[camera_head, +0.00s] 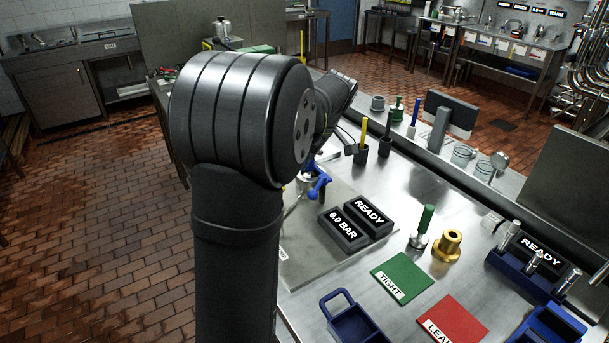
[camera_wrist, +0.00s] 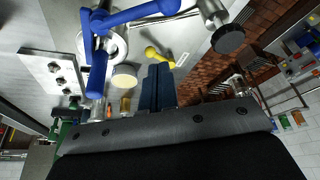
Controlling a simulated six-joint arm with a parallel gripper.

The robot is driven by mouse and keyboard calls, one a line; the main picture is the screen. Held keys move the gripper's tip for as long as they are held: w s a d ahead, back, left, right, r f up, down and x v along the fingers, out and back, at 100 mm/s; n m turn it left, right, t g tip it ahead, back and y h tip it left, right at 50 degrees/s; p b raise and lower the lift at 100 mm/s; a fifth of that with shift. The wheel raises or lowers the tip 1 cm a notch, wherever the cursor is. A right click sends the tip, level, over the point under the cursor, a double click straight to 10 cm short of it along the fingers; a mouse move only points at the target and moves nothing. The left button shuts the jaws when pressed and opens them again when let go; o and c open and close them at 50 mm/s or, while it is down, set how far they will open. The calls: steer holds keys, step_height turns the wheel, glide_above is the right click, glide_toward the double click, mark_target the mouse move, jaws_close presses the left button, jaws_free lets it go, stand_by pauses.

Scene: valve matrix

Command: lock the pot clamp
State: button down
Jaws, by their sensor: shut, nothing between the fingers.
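The blue clamp (camera_head: 320,187), which I take to be the pot clamp, is on the grey plate right of my arm in the head view, partly hidden by it. In the wrist view, blue bars (camera_wrist: 98,62) cross at the upper left, over a round pale metal part. I cannot tell whether the clamp is locked. My gripper (camera_wrist: 158,68) shows in the wrist view as two dark fingers side by side, shut and empty. The blue bars lie left of the fingertips, apart from them. My arm hides the gripper in the head view.
Display blocks reading READY (camera_head: 367,214) and 0.0 BAR (camera_head: 343,231) stand beside the clamp. A green-handled tool (camera_head: 425,222) and a brass fitting (camera_head: 447,246) stand further right. A green TIGHT mat (camera_head: 402,278), a red mat (camera_head: 452,322) and blue trays (camera_head: 355,322) are nearer.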

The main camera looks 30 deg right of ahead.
steer(key=v, duration=0.5)
steer(key=shift+d, duration=0.1)
steer(key=shift+f, duration=0.2)
steer(key=x, duration=1)
steer(key=w+d+m+h, duration=0.1)
steer(key=w+m, duration=0.1)
steer(key=m, duration=0.2)
steer(key=w+d+m+h, duration=0.1)
steer(key=w+m, duration=0.2)
steer(key=m, duration=0.1)
steer(key=w+d+m+h, duration=0.2)
steer(key=m, duration=0.2)
steer(key=shift+w+r, duration=0.25)
steer(key=shift+w, duration=0.1)
steer(key=shift+v, duration=0.9)
steer(key=shift+r, duration=0.3)
steer(key=shift+f, duration=0.1)
